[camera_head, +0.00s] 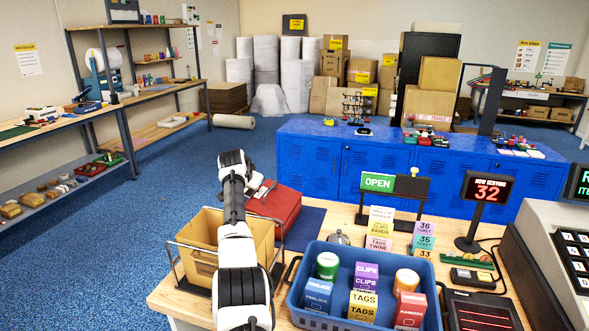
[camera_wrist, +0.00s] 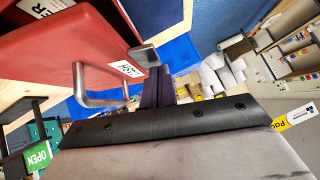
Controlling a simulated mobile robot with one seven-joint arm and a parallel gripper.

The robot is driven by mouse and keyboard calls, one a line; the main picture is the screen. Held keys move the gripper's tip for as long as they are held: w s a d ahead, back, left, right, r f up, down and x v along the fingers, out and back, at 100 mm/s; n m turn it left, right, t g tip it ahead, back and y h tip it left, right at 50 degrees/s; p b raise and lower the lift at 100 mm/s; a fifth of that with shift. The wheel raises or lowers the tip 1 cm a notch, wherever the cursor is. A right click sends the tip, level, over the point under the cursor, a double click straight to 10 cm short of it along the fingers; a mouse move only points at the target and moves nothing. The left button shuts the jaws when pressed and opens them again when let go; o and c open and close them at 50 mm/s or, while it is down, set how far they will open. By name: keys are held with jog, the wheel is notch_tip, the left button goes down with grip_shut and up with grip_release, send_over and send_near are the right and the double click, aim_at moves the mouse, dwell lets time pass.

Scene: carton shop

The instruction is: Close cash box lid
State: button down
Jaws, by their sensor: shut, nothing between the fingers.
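The red cash box (camera_head: 278,207) sits on the wooden counter, just right of my arm, which hides its left part. In the wrist view its red panel (camera_wrist: 40,70) fills the upper left, with a silver bar handle (camera_wrist: 98,98) and a white label. A second red part with a white label lies beyond, and a silver latch piece shows between. How far the lid stands open I cannot tell. My gripper (camera_wrist: 166,78) is shut and empty, its dark fingers close beside the handle and latch side. Contact with the box is not clear.
A tan bin (camera_head: 200,233) in a wire frame stands left of the box. A blue basket (camera_head: 305,318) with boxes and cans is in front. An OPEN sign (camera_head: 379,182) and ticket cards stand to the right. A dark blue mat (camera_head: 305,225) lies by the box.

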jog(key=shift+w+a+f+n+g+h, duration=0.1)
jog(key=shift+a+f+n+g+h, duration=0.1)
jog(key=shift+f+h, duration=0.3)
jog(key=shift+w+a+f+n+g+h, duration=0.1)
jog(key=shift+a+f+n+g+h, duration=0.1)
jog(key=shift+f, duration=0.45)
jog(key=shift+a+f, duration=0.25)
jog(key=shift+f, duration=0.9)
